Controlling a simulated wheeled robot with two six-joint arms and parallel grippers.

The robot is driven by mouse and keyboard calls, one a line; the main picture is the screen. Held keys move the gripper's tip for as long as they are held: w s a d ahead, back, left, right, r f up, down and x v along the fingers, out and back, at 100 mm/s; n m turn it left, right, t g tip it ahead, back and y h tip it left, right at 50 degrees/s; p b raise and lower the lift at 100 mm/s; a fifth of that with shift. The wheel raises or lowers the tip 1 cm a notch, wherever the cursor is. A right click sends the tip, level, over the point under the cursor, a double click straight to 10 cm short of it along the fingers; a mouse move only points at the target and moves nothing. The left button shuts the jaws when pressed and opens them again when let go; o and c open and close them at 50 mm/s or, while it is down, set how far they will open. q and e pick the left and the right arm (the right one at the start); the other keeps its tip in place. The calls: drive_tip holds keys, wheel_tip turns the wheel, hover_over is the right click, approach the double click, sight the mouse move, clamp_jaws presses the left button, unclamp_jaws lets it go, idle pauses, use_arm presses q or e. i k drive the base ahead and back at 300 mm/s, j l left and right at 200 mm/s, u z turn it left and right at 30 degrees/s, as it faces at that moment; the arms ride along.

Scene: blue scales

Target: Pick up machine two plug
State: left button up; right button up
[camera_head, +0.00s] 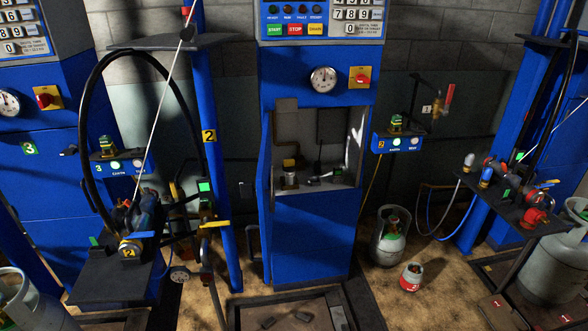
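A small blue box marked 2 (388,146) is on the wall at centre right, with two lights on its front. A dark and green plug-like piece (396,124) stands on top of it; I cannot tell for sure that it is the machine two plug. A yellow 2 label (209,136) is on the blue post at the left. Another yellow 2 tag (128,253) is on the dark stand with hoses and fittings. Neither of my grippers can be made out in the head view.
A tall blue cabinet (315,235) with an open recess stands in the middle. A black hose (84,130) arches over the left stand. A dark shelf (490,200) holds fittings at right.

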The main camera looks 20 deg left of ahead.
sight(317, 169)
drive_tip(key=u, duration=0.6)
drive_tip(key=i+l+u, duration=0.1)
drive_tip(key=l+u, duration=0.2)
drive_tip(key=u, duration=0.15)
drive_tip(key=l+u, duration=0.7)
drive_tip(key=u, duration=0.25)
drive_tip(key=l+u, duration=0.45)
drive_tip(key=k+j, duration=0.05)
drive_tip(key=j, duration=0.05)
